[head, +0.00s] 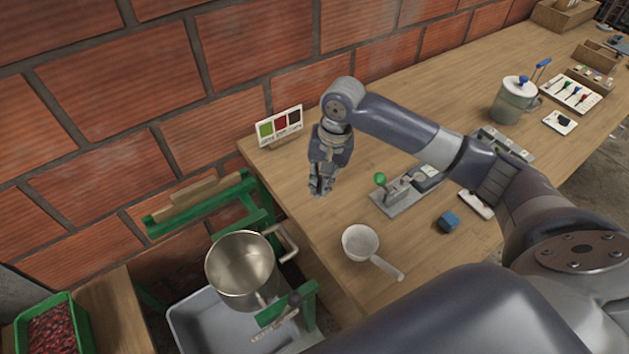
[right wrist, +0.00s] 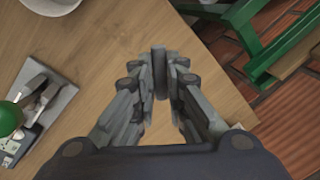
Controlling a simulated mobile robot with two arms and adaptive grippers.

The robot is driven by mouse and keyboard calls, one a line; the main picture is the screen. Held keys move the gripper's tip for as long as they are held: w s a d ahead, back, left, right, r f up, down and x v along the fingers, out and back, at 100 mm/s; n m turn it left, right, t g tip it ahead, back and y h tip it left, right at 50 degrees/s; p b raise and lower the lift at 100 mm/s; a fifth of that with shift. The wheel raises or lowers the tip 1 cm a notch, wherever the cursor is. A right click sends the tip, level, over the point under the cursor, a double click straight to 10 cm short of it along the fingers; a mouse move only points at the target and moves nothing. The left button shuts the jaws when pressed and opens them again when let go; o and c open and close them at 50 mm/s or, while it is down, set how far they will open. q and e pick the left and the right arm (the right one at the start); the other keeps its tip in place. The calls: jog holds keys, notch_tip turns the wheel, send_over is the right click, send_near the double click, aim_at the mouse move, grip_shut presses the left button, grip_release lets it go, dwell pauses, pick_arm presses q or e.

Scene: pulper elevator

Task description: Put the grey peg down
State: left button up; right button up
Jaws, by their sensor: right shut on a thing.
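My right gripper (head: 321,190) is shut on the grey peg, near the left end of the wooden table (head: 318,226). In the right wrist view the dark grey peg (right wrist: 159,72) sticks out between the fingertips of the gripper (right wrist: 161,88). The peg is seen over bare wood; whether its end touches the table I cannot tell. In the head view the fingers mostly hide the peg. My left gripper is not in view.
A metal fixture with a green knob (head: 380,179) stands right of the gripper. A colour card (head: 280,128) stands behind. A green frame (right wrist: 255,40) and metal pot (head: 212,268) are beyond the table's left edge.

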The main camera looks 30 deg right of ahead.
aim_at(318, 208)
jog(key=f, duration=0.4)
jog(key=shift+s, duration=0.2)
jog(key=shift+f, duration=0.3)
notch_tip(318, 208, down, 3)
jog(key=shift+f+p, duration=0.1)
jog(key=shift+p, duration=0.2)
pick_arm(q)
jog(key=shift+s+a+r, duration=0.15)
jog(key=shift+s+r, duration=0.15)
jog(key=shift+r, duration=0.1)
pick_arm(e)
jog(key=shift+w+f, duration=0.1)
jog(key=shift+f, duration=0.05)
jog(key=o, duration=0.7)
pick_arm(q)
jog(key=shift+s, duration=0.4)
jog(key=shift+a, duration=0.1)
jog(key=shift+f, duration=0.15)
